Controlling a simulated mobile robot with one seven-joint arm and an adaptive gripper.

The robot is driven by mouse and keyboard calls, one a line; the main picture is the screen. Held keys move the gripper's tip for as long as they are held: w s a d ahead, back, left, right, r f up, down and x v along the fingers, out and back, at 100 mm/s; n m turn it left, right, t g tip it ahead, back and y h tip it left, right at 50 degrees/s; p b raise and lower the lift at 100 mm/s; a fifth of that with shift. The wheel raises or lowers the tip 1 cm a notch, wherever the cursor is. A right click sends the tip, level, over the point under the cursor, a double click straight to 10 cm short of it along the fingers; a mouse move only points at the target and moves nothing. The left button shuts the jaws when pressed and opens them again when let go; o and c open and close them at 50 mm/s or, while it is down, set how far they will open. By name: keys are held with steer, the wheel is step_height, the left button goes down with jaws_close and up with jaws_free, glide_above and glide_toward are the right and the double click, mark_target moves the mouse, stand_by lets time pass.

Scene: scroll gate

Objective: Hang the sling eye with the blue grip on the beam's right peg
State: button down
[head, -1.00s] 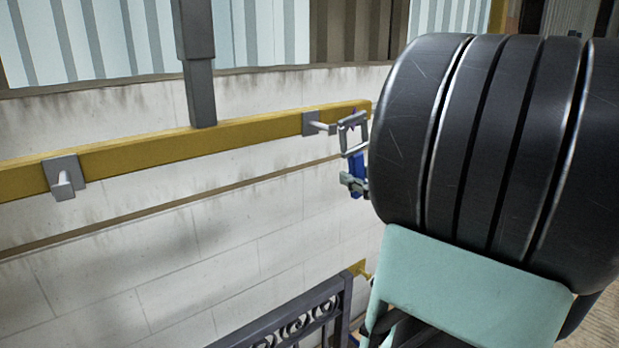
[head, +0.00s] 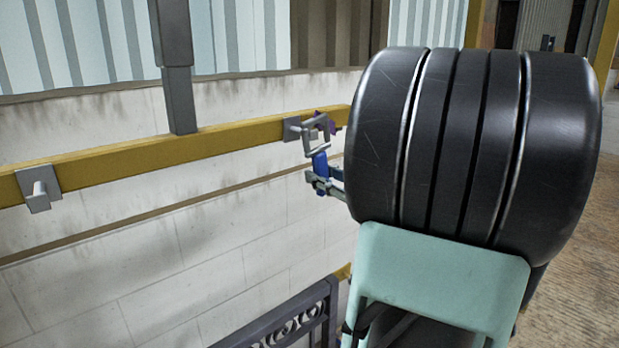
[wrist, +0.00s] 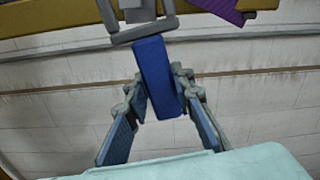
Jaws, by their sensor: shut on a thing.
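My gripper (wrist: 157,86) is shut on the blue grip (wrist: 158,76), which stands slightly tilted between the fingers. In the head view the blue grip (head: 320,162) hangs below the grey, squarish sling eye (head: 307,143). The eye overlaps the plate of the right peg (head: 291,129) at the right end of the yellow beam (head: 110,158). I cannot tell whether the peg passes through the eye or the eye is in front of it. In the wrist view only the eye's lower part (wrist: 143,31) shows, at the top edge.
The left peg (head: 38,190) on the beam is bare. A purple piece (wrist: 218,8) lies by the beam, right of the eye. A grey column (head: 175,70) meets the beam between the pegs. A dark ornamental gate (head: 300,318) stands below, before the pale wall.

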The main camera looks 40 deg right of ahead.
steer(key=shift+w+a+f+b, duration=0.1)
steer(key=shift+w+f+b, duration=0.15)
steer(key=shift+w, duration=0.45)
steer(key=shift+w+a+f+b, duration=0.1)
steer(key=shift+w+f+b, duration=0.1)
steer(key=shift+w, duration=0.45)
steer(key=shift+w+f+b, duration=0.2)
steer(key=shift+w+b, duration=0.05)
steer(key=shift+w, duration=0.45)
steer(key=c, duration=1.6)
jaws_free()
steer(key=shift+o, duration=0.7)
steer(key=shift+o, duration=0.7)
steer(key=shift+f, duration=0.1)
